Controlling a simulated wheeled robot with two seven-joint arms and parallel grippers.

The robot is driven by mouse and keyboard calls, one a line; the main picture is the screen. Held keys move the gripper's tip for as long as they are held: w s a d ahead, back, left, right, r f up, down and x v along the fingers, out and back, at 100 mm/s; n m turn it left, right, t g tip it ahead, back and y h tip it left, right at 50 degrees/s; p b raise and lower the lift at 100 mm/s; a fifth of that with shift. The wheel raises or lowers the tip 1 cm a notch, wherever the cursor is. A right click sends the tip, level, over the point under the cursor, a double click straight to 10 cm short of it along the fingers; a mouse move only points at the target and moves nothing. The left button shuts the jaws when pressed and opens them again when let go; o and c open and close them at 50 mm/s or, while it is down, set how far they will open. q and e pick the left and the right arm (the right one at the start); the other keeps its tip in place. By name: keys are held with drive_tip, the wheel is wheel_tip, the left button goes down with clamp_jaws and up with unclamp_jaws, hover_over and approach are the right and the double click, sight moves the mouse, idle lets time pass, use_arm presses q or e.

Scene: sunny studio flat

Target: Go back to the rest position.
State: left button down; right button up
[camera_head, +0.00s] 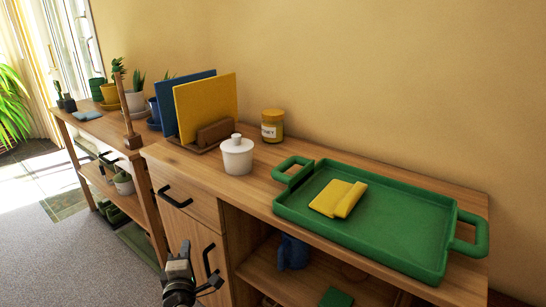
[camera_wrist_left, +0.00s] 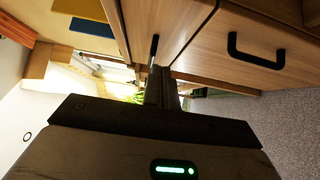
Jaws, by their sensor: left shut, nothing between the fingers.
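My left gripper (camera_head: 181,262) shows low in the head view, in front of the wooden cabinet (camera_head: 193,236) and left of its lower door handle. It is shut and empty. In the left wrist view its closed fingers (camera_wrist_left: 160,88) point toward the cabinet front, with a black handle (camera_wrist_left: 255,52) to the right. I cannot tell whether the fingers touch the cabinet. My right gripper is not in view.
On the cabinet top stand a green tray (camera_head: 398,236) holding a folded yellow cloth (camera_head: 338,198), a white lidded pot (camera_head: 237,157), a honey jar (camera_head: 272,126) and upright boards (camera_head: 206,105). A plant shelf (camera_head: 92,124) adjoins at left. Carpet (camera_head: 75,256) at left is clear.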

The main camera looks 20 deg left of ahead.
use_arm(q)
drive_tip(key=s+d+m+g+h+p, duration=0.1)
drive_tip(key=s+d+m+h, duration=0.3)
drive_tip(key=d+m, duration=0.4)
drive_tip(key=s+d+r+m+g+h+p, duration=0.1)
drive_tip(key=s+d+m+g+h+p, duration=0.1)
drive_tip(key=s+d+m+h, duration=0.2)
drive_tip(key=s+d+r+m+g+h+p, duration=0.1)
drive_tip(key=s+d+m+h, duration=0.3)
drive_tip(key=s+d+m, duration=0.5)
drive_tip(key=d+m+p, duration=0.1)
drive_tip(key=d+m, duration=0.4)
drive_tip(key=d, duration=0.1)
drive_tip(key=shift+d+r+g+h, duration=0.2)
drive_tip(key=shift+d+g+h, duration=0.1)
drive_tip(key=shift+g, duration=0.1)
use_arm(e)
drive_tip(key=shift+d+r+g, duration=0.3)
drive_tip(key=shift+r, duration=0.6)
